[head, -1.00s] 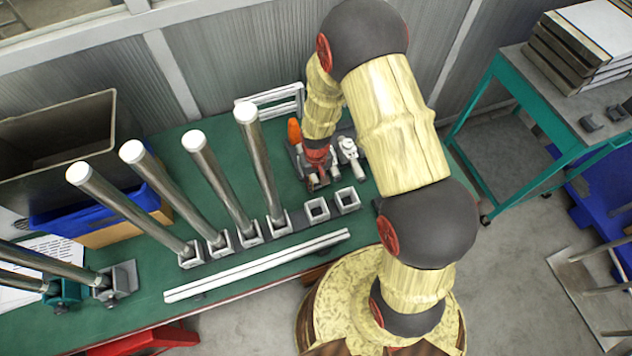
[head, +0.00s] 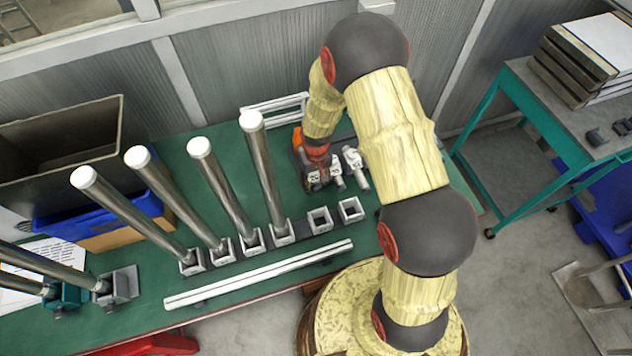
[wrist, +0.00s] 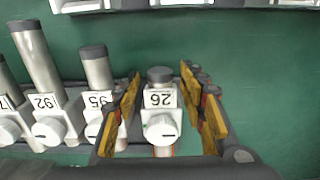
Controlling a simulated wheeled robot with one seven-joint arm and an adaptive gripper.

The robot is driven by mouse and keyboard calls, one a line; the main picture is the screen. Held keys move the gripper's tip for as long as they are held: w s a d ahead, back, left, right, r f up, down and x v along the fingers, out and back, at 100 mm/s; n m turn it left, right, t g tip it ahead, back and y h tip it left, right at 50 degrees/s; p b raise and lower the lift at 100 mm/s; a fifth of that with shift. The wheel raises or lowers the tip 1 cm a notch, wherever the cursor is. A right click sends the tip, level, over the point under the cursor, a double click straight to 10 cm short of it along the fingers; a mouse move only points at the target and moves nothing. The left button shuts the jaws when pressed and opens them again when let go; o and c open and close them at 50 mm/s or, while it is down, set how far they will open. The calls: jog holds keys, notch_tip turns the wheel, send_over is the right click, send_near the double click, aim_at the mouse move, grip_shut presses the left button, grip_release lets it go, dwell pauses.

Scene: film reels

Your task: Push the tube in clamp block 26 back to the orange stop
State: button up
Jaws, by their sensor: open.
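Clamp block 26 (wrist: 160,99) is white, with its label upside down and a round white knob, in the wrist view. A short dark-capped tube end (wrist: 160,74) shows above its label, and a bit of tube shows below the knob. My gripper (wrist: 161,82) is open, with one yellow-padded finger on each side of block 26, and holds nothing. In the head view my gripper (head: 316,160) is down among the clamp blocks at the back of the bench. An orange part (head: 297,139) shows beside it there; I cannot tell whether it is the stop.
Block 95 (wrist: 105,99) and block 92 (wrist: 47,102), with taller tubes, stand left of my gripper. In the head view, leaning steel tubes (head: 222,190), empty square sockets (head: 320,220) and white rails (head: 260,274) occupy the green bench (head: 140,325). A grey bin (head: 60,135) stands left.

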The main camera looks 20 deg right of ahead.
notch_tip(320, 180, up, 12)
dwell(0.6)
jog(key=shift+s, duration=0.1)
dwell(0.4)
jog(key=s+r+t+b, duration=0.2)
jog(key=s+r, duration=0.8)
jog(key=r, duration=0.3)
jog(key=s+r+t+b, duration=0.2)
jog(key=s+r+t, duration=0.1)
jog(key=s+r, duration=0.8)
notch_tip(320, 180, up, 3)
jog(key=shift+d+f+t, duration=0.1)
jog(key=shift+d+t, duration=0.05)
jog(key=shift+t, duration=0.15)
jog(key=shift+o, duration=0.4)
dwell(0.9)
